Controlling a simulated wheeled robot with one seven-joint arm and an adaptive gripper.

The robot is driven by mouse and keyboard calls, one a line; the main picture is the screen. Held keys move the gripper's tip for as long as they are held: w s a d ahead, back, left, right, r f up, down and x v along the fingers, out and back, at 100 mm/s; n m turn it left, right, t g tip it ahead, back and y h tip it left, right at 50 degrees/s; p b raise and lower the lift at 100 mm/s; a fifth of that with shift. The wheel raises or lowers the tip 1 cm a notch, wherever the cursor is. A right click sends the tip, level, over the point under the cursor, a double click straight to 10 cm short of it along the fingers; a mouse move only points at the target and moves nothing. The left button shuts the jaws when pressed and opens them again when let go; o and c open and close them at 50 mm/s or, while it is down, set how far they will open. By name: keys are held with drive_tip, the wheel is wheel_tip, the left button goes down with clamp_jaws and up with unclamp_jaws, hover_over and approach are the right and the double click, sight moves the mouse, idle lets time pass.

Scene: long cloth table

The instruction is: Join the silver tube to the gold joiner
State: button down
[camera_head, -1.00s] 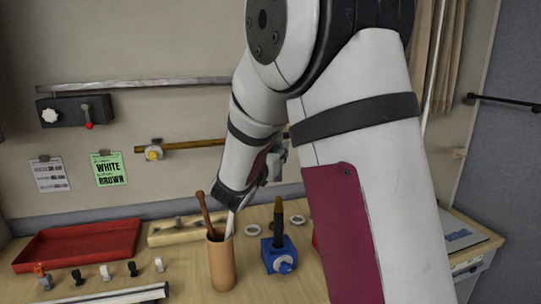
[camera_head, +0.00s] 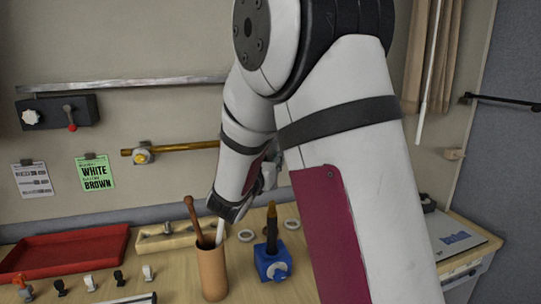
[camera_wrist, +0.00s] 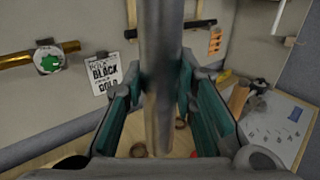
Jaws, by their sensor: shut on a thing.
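My gripper (camera_wrist: 158,100) is shut on a long silver-grey tube (camera_wrist: 160,40), which runs upright through the middle of the wrist view between the teal finger pads. Its lower end looks lighter and brownish. In the head view my arm hides the gripper and the held tube. A blue clamp block (camera_head: 273,264) on the table holds an upright dark piece with a gold-brown upper part (camera_head: 272,216). I cannot tell whether this is the gold joiner. A gold tube (camera_head: 185,147) is mounted on the wall and also shows in the wrist view (camera_wrist: 18,60).
A brown cup (camera_head: 212,275) holding sticks stands left of the clamp. A red tray (camera_head: 65,252), small clips (camera_head: 89,283) and loose rings (camera_head: 292,224) lie on the table. A long grey bar (camera_head: 120,83) is on the wall. A whiteboard-like panel (camera_head: 455,238) lies right.

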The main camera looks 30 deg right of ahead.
drive_tip(key=shift+f+b, duration=0.65)
drive_tip(key=shift+f, duration=0.95)
drive_tip(key=shift+f+b, duration=1)
drive_tip(key=shift+f, duration=1.35)
idle(0.9)
drive_tip(key=c, duration=1.2)
unclamp_jaws()
drive_tip(key=shift+s+a, duration=0.1)
drive_tip(key=v, duration=1.1)
drive_tip(key=shift+s+a, duration=0.25)
drive_tip(key=shift+a, duration=0.05)
